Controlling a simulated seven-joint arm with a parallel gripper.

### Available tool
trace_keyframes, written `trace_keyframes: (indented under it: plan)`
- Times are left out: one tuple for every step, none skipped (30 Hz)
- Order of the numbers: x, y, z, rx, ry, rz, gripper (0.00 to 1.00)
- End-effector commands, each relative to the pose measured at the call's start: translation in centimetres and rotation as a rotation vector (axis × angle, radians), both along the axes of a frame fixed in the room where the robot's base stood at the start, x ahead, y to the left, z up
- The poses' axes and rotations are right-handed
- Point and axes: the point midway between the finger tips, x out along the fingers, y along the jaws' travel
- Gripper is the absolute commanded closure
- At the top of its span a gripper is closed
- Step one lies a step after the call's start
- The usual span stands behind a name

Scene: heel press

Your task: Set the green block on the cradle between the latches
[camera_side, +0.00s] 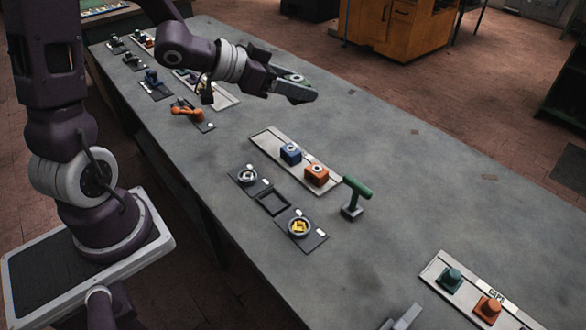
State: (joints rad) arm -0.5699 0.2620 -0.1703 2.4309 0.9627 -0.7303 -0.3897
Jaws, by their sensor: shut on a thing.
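A dark square frame (273,202), which looks like the cradle, sits empty on the table. On either side of it are dark plates with round fittings, which look like the latches: a silver one (248,175) and a yellow one (299,228). The held piece is well apart from the frame.
A pale strip (328,185) holds a blue block (290,153) and an orange block (316,174). A green-handled lever (356,189) stands right of the frame. An orange-handled fixture (187,110) lies left. Teal (451,278) and orange (488,307) caps are at lower right.

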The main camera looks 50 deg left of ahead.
Motion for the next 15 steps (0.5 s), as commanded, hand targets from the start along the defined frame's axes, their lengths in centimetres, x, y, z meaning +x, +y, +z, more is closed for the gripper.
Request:
trace_keyframes:
  plan:
    - [-0.1,-0.1,0.1,0.0,0.0,-0.001,1.0]
    - [-0.1,-0.1,0.0,0.0,0.0,-0.002,1.0]
    - [-0.1,-0.2,0.0,0.001,0.0,-0.003,1.0]
    - [-0.1,-0.1,0.0,0.001,0.0,-0.002,1.0]
    - [-0.1,0.0,0.0,0.001,0.0,0.0,1.0]
    - [0.1,0.1,0.0,0.0,0.0,0.001,1.0]
    - [0.4,0.4,-0.1,0.0,-0.001,0.004,1.0]
    - [0.8,0.7,-0.2,-0.001,-0.001,0.009,1.0]
    - [1.6,1.3,-0.5,-0.003,-0.001,0.017,1.0]
    - [2.2,1.9,-0.8,-0.004,-0.001,0.024,1.0]
    - [3.0,2.7,-1.1,-0.005,-0.001,0.033,1.0]
    - [4.3,3.9,-1.6,-0.008,-0.002,0.048,1.0]
    - [5.2,4.9,-2.1,-0.008,-0.002,0.061,1.0]
    - [6.2,5.9,-2.7,-0.01,-0.002,0.073,1.0]
    - [7.5,7.3,-3.5,-0.012,-0.003,0.09,1.0]
